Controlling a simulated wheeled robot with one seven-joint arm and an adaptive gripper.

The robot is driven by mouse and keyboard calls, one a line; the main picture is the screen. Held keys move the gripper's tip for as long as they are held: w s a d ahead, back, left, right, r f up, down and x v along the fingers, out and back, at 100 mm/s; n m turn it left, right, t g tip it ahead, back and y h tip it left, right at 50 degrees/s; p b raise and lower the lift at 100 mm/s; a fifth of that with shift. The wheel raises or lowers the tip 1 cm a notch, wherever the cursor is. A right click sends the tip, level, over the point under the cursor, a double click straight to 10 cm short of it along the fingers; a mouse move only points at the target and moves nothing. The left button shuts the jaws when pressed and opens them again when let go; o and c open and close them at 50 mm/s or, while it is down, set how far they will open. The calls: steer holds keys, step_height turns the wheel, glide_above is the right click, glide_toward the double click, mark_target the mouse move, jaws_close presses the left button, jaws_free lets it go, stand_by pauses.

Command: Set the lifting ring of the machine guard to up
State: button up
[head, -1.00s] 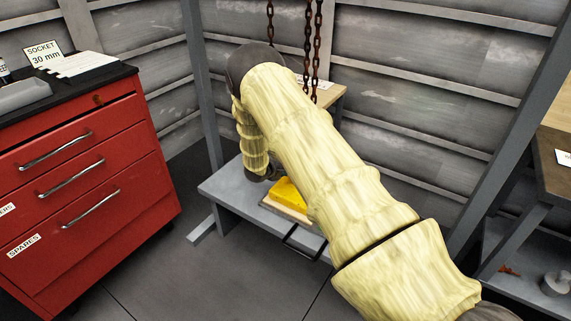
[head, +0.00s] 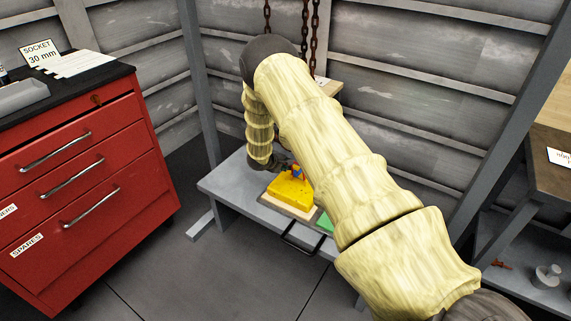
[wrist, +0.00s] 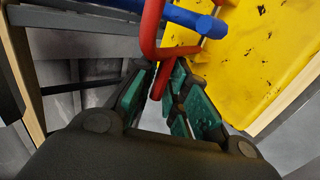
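The yellow machine guard (head: 290,191) lies on a light board on the grey bench. At its back a small blue part (head: 297,170) with some red shows beside my arm. In the wrist view the guard (wrist: 245,60) fills the upper right. A blue bar (wrist: 190,18) crosses the top, and the red lifting ring (wrist: 151,35) bends down in front of it. My gripper (wrist: 163,72) has its green-padded fingers close together on both sides of the ring's red rod, which fills the gap. In the head view my arm hides most of the gripper and ring.
Rusty chains (head: 305,30) hang behind my arm. A red drawer cabinet (head: 80,180) stands at left, and a grey post (head: 200,80) stands by the bench (head: 235,190). A green piece (head: 325,222) lies right of the guard. The floor in front is clear.

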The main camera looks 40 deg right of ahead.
steer(key=shift+o, duration=0.9)
steer(key=shift+a, duration=0.1)
steer(key=v, duration=1.1)
steer(key=shift+a+r, duration=0.25)
steer(key=shift+r, duration=0.05)
